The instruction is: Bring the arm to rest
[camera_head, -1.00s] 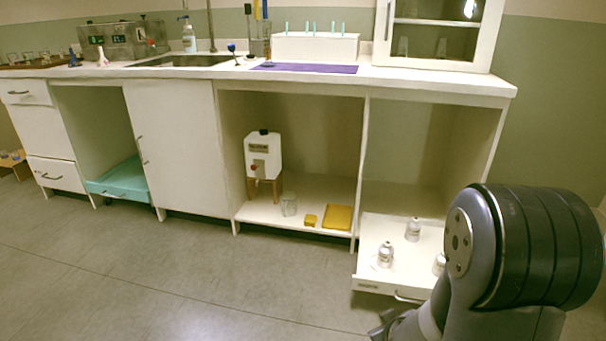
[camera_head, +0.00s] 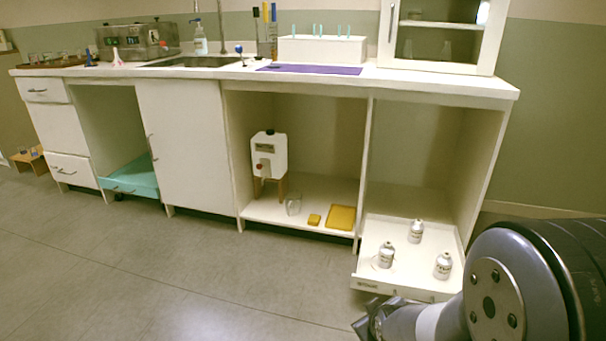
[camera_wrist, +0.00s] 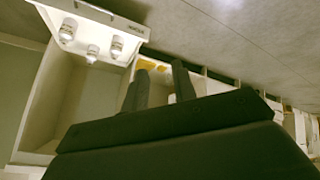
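My gripper (camera_wrist: 160,88) shows in the wrist view as two dark fingers standing apart with nothing between them. In the head view my gripper (camera_head: 366,325) is partly visible at the bottom, in front of the pulled-out white drawer (camera_head: 369,283) and low over the floor. My arm fills the lower right corner. Three small white and grey bottles stand upright in the drawer: a front left bottle (camera_head: 386,255), a back bottle (camera_head: 416,231) and a right bottle (camera_head: 443,265). The bottles also show in the wrist view (camera_wrist: 92,53), apart from my gripper.
A white counter (camera_head: 440,84) runs across the back, with a glass-front cabinet (camera_head: 440,45) on it. The lower shelf holds a white canister (camera_head: 269,155), a glass beaker (camera_head: 293,205) and yellow cloths (camera_head: 341,217). A teal drawer (camera_head: 132,180) is at left. The floor (camera_head: 190,275) is clear.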

